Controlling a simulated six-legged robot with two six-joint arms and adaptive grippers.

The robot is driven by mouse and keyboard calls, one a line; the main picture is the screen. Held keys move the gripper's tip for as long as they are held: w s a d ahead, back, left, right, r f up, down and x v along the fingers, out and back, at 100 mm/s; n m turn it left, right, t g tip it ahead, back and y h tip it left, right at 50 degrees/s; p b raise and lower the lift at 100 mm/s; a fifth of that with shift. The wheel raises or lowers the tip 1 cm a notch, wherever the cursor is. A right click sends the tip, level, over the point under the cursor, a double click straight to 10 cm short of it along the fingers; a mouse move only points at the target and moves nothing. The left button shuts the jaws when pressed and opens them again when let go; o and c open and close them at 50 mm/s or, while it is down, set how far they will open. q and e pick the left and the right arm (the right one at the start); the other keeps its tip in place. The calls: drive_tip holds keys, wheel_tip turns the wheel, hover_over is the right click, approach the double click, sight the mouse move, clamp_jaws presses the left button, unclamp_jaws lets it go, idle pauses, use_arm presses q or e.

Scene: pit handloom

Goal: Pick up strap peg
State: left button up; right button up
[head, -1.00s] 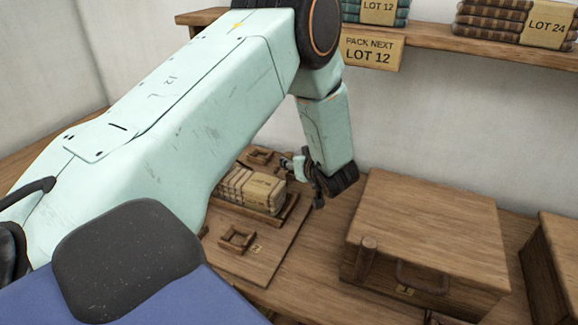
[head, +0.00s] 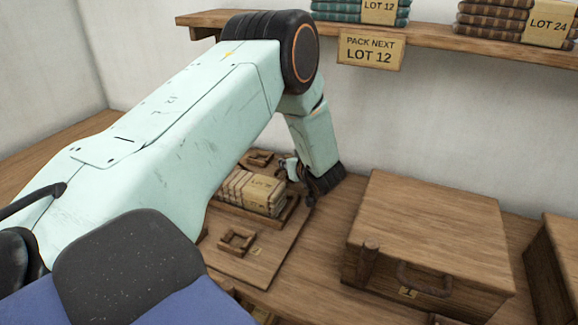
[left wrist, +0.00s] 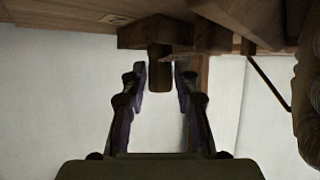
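In the left wrist view a short brown wooden peg (left wrist: 160,66) stands out from a wooden block (left wrist: 150,36). It looks like the strap peg. My left gripper (left wrist: 160,80) is open, with one finger on each side of the peg's end; I cannot tell whether they touch it. In the head view my left gripper (head: 310,198) is low at the right end of a wooden tray (head: 285,216); the peg there is hidden or too small to make out. My right gripper is not in view.
A bundle of wrapped books (head: 250,190) lies in the tray on a board (head: 262,265). A small square wooden frame (head: 237,240) is in front. A large wooden case (head: 430,215) stands to the right. A shelf (head: 430,36) with books and a sign (head: 370,52) is above.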

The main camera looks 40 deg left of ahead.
use_arm(q)
drive_tip(key=c, duration=0.5)
drive_tip(key=shift+r, duration=0.1)
